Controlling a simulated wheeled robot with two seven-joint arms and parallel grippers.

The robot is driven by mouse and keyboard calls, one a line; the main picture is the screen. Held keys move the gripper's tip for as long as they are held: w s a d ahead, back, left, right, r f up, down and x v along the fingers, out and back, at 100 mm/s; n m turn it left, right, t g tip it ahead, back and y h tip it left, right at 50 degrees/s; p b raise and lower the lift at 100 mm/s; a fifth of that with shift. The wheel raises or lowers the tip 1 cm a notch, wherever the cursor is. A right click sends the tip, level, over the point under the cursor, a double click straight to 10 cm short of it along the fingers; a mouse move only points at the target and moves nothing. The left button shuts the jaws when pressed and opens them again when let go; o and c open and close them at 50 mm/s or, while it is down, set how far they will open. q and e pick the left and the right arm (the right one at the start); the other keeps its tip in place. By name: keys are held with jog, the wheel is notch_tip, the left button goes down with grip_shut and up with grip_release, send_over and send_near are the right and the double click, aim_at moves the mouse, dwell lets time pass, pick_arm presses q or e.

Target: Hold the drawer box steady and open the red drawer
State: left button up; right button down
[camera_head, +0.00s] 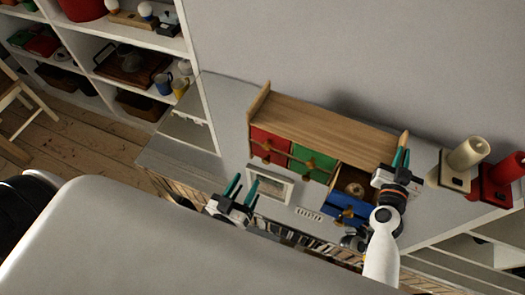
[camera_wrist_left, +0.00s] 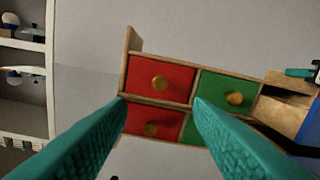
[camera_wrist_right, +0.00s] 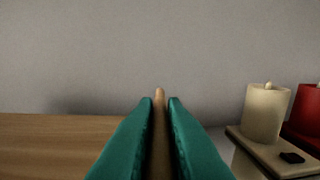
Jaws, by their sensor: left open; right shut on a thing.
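The wooden drawer box (camera_head: 335,125) stands on the grey counter against the wall. A red drawer (camera_head: 270,146) is at its left, and it also shows in the left wrist view (camera_wrist_left: 175,83) with a round wooden knob, shut. A second red front (camera_wrist_left: 142,123) shows below it. My left gripper (camera_head: 233,187) is open and empty, in front of the box and apart from the red drawer. My right gripper (camera_head: 401,157) is shut on the box's upright right side panel; the panel's edge (camera_wrist_right: 160,115) shows between the fingertips.
Green drawers (camera_head: 313,163) sit beside the red ones. A blue drawer (camera_head: 348,207) at the right is pulled out, with a round brown thing inside.

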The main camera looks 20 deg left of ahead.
aim_at(265, 148)
pick_arm(q)
jog(key=w, duration=1.2)
jog(key=shift+d, duration=0.35)
